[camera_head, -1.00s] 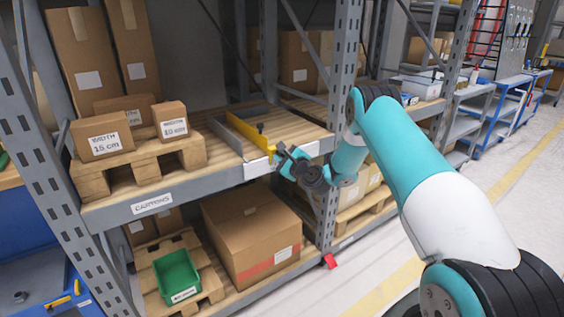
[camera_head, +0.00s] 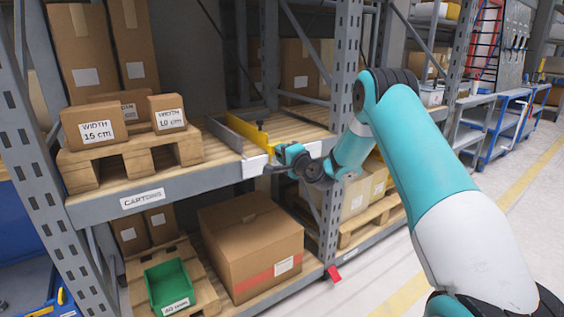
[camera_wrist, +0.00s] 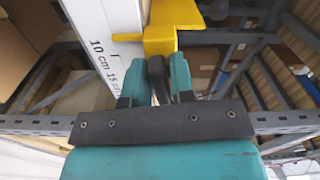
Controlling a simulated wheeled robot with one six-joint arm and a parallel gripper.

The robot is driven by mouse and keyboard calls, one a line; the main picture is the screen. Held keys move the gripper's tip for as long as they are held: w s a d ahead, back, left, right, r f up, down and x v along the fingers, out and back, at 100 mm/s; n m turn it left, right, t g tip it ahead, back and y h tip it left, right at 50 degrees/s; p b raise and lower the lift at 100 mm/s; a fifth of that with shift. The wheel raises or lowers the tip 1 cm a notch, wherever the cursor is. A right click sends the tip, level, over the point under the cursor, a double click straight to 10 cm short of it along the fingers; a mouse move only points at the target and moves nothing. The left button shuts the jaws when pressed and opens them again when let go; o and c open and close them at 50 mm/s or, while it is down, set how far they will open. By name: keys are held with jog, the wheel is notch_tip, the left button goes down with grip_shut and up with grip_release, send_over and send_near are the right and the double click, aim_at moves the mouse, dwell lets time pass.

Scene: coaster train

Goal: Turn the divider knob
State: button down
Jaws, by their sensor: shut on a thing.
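The yellow divider (camera_head: 256,137) stands on the wooden shelf, to the right of a grey metal plate (camera_head: 219,133). In the wrist view the yellow divider bracket (camera_wrist: 170,38) sits at the shelf edge beside a white scale strip (camera_wrist: 103,40) marked 10 cm and 15 cm. The dark divider knob (camera_wrist: 156,67) is just below the yellow bracket, between my fingertips. My gripper (camera_wrist: 154,78) is shut on the knob; in the head view my gripper (camera_head: 277,158) is at the front edge of the shelf. The fingers hide part of the knob.
Cartons labelled with widths, 15 cm (camera_head: 88,127) and 10 cm (camera_head: 167,114), stand on a small pallet (camera_head: 130,158) to the left. A large carton (camera_head: 250,240) and a green bin (camera_head: 169,283) are below. A rack upright (camera_head: 336,120) stands right of the divider, near my arm.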

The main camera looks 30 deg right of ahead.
jog(key=shift+f+n+b, duration=0.15)
jog(key=shift+n+b, duration=0.75)
jog(key=shift+n, duration=0.2)
jog(key=c, duration=1.1)
grip_release()
jog(key=s+b, duration=0.2)
jog(key=s, duration=0.3)
jog(key=s+b, duration=0.2)
jog(key=s, duration=0.4)
jog(key=s+b, duration=0.2)
jog(key=s, duration=0.4)
jog(key=shift+s+d, duration=0.2)
jog(key=shift+d, duration=0.1)
jog(key=shift+a, duration=0.1)
